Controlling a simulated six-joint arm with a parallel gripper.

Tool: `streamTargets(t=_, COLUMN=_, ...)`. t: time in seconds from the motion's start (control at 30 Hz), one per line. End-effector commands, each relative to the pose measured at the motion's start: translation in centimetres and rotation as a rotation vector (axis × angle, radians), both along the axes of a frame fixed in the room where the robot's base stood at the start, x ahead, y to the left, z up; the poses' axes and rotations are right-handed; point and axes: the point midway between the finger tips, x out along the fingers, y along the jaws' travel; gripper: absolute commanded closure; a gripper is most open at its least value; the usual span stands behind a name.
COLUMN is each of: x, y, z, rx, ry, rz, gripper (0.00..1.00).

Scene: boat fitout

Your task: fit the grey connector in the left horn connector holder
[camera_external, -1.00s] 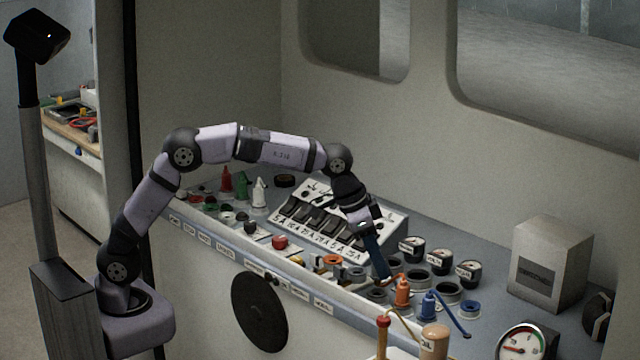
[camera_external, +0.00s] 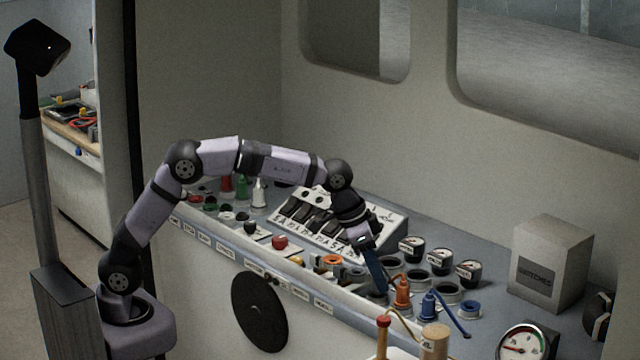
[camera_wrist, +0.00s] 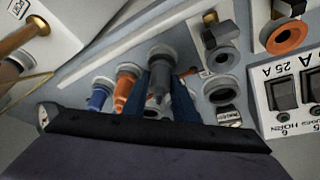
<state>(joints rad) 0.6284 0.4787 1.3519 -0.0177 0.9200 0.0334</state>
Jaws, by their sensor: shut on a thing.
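My gripper (camera_external: 379,288) points down at the front right of the console. In the wrist view its two blue fingers (camera_wrist: 167,98) are shut on the grey connector (camera_wrist: 157,88). The connector's far end meets a grey ring-shaped holder (camera_wrist: 160,51); I cannot tell whether it is fully seated or just above. In the external view the fingers hide the connector. An orange connector (camera_external: 402,290) and a blue connector (camera_external: 429,306) stand upright in holders to the right of my gripper. They also show left of the fingers in the wrist view. No horn label is readable at the holder.
Three round gauges (camera_external: 440,262) stand behind my gripper, with dark empty rings (camera_external: 447,292) before them. The switch panel (camera_external: 385,222) lies behind left. A wooden-handled tool (camera_external: 434,340) and a red-topped post (camera_external: 383,335) stand near the front edge. A grey box (camera_external: 550,262) is at the right.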

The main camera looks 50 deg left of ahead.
Motion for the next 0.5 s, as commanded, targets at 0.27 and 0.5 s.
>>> streamTargets(t=0.27, x=0.01, y=-0.01, z=-0.22, rx=0.000, ry=0.000, rz=0.000, gripper=0.97)
streamTargets(t=0.5, x=0.01, y=-0.01, z=-0.21, rx=0.000, ry=0.000, rz=0.000, gripper=0.63)
